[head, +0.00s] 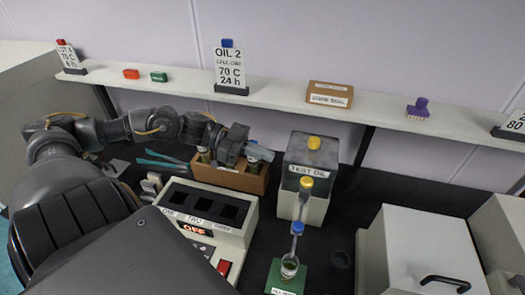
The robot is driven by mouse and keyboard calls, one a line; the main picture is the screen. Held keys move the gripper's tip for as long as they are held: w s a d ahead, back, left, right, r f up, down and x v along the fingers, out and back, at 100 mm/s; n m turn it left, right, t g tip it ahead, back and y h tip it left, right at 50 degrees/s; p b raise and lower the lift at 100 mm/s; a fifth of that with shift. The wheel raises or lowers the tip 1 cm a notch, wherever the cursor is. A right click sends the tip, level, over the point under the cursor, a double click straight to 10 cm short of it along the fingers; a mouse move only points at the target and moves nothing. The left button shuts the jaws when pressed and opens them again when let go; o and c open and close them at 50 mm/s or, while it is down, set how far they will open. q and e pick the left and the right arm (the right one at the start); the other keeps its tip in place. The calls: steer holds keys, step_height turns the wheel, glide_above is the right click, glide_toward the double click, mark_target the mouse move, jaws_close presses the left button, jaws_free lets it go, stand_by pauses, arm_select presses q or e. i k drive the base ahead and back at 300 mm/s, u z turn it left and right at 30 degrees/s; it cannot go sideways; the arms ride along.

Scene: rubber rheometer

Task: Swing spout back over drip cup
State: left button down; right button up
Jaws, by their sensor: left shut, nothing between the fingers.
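The test oil dispenser (309,160) is a grey box with a yellow cap on top and a "TEST OIL" label. Its spout (298,232), with a yellow knob (306,182) and a blue collar, points toward the front. The spout's end is above a small glass jar (289,268) on a green pad (276,279). My left gripper (265,153) is shut and empty, over the brown box left of the dispenser. My right gripper is out of view.
The brown box (228,178) holds small jars, partly hidden by my gripper. A heating block (206,215) with dark wells and an "OFF" display stands in front of it. A white cabinet (420,250) stands at right. A shelf (270,98) runs along the wall behind.

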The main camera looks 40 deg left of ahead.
mark_target(298, 228)
steer(key=k, duration=2)
